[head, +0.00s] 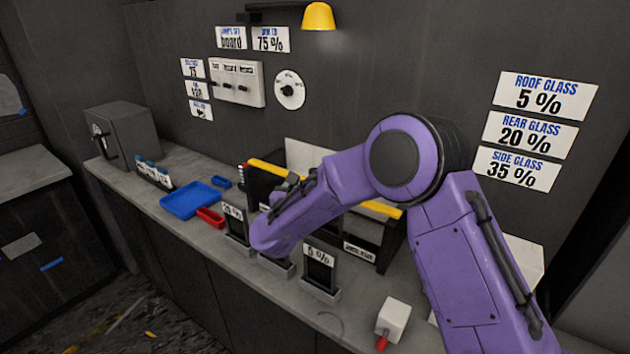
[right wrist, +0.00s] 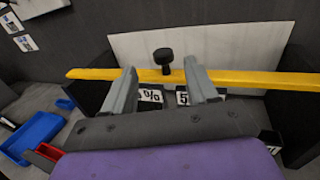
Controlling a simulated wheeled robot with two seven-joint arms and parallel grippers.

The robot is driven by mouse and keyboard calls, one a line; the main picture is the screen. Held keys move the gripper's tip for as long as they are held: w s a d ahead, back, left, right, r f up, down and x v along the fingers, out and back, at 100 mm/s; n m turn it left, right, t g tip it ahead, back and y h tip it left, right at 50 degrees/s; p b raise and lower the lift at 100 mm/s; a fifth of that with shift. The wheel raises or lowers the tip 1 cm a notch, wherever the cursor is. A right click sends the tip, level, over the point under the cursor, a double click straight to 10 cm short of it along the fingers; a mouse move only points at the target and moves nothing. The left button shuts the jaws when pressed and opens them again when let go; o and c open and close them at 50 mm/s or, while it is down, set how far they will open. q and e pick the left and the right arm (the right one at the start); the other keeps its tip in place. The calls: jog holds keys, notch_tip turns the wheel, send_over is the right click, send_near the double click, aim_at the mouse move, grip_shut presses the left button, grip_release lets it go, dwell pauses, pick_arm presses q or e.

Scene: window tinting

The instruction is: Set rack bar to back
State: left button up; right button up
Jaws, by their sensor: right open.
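The rack (head: 262,187) stands on the counter, with a yellow bar (head: 268,167) across its top. My right arm hides the bar's middle in the head view. In the right wrist view the yellow bar (right wrist: 255,78) runs across the picture, with a black knob (right wrist: 164,57) at its middle. My right gripper (right wrist: 160,70) is open. Its two fingertips overlap the bar in the picture, one on each side of the knob; I cannot tell whether they touch it. My left gripper is not in view.
A blue tray (head: 190,201) and a small red tray (head: 210,217) lie left of the rack. Labelled stands, such as the 5 % one (head: 319,268), stand in front. A white block with a red part (head: 393,318) is near the front edge. A grey safe (head: 121,134) stands far left.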

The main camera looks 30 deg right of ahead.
jog(key=p+x, duration=0.4)
jog(key=x, duration=0.5)
jog(key=shift+d+f+p, duration=0.1)
jog(key=shift+d+p, duration=0.3)
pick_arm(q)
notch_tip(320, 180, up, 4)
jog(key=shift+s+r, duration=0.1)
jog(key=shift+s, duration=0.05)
pick_arm(e)
jog(key=shift+w+d, duration=0.25)
